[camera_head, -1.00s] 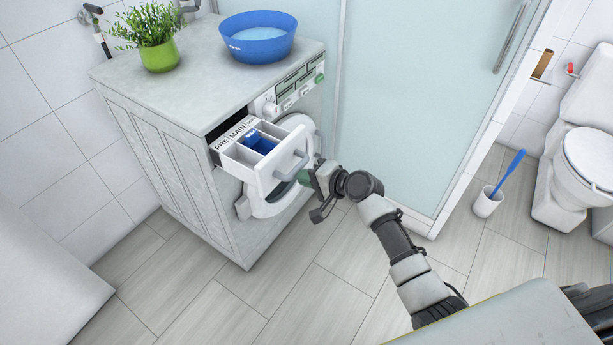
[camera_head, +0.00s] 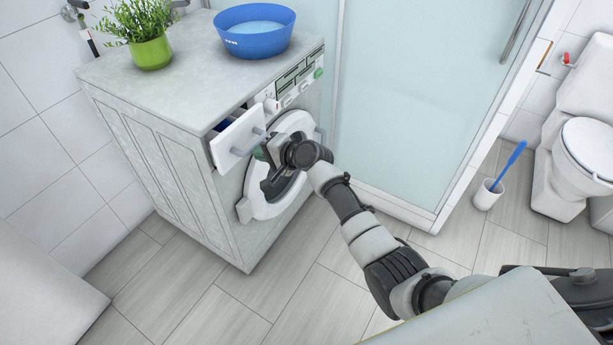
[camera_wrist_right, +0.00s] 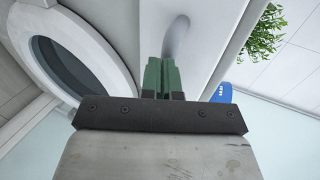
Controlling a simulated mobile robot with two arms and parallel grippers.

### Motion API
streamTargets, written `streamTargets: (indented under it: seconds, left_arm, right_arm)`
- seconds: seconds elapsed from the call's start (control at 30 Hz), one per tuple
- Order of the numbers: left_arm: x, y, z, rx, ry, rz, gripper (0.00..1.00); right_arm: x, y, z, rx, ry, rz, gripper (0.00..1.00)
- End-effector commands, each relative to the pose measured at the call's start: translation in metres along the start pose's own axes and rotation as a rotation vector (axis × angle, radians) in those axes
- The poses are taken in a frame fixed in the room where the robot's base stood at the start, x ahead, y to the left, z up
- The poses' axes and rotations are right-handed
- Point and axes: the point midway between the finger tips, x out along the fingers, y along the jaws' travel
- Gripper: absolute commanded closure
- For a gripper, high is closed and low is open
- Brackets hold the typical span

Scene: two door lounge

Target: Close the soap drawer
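The soap drawer (camera_head: 232,140) is at the upper left of the washing machine front (camera_head: 231,205). My right gripper (camera_head: 262,153) is at the drawer front beside the handle. In the right wrist view, its green fingers (camera_wrist_right: 160,77) are together with nothing seen between them, and their tips are close to the handle (camera_wrist_right: 177,38). Contact cannot be told. My left gripper is not in view.
The round washer door (camera_head: 275,195) is below the drawer. A blue basin (camera_head: 254,38) and a potted plant (camera_head: 151,52) stand on top of the machine. A glass shower panel (camera_head: 400,100) is to the right. The floor in front is clear.

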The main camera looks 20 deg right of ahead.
Motion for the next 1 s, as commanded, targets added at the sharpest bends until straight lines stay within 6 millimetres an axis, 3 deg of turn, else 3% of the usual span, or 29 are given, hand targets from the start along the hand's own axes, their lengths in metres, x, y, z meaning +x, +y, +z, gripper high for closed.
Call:
streamTargets:
  seconds: [0.27, 0.33, 0.5, 1.0]
  left_arm:
    - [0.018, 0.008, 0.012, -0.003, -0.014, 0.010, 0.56]
    - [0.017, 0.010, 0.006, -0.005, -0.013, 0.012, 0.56]
    - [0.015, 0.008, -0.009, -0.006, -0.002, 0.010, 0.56]
    - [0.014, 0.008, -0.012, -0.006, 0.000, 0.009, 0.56]
  right_arm:
    - [0.032, -0.009, 0.001, 0.002, -0.002, 0.003, 1.00]
    - [0.035, -0.011, 0.000, 0.001, -0.001, 0.003, 1.00]
    - [0.040, -0.013, 0.000, 0.001, 0.000, 0.003, 1.00]
    - [0.041, -0.015, 0.001, 0.000, 0.000, 0.000, 1.00]
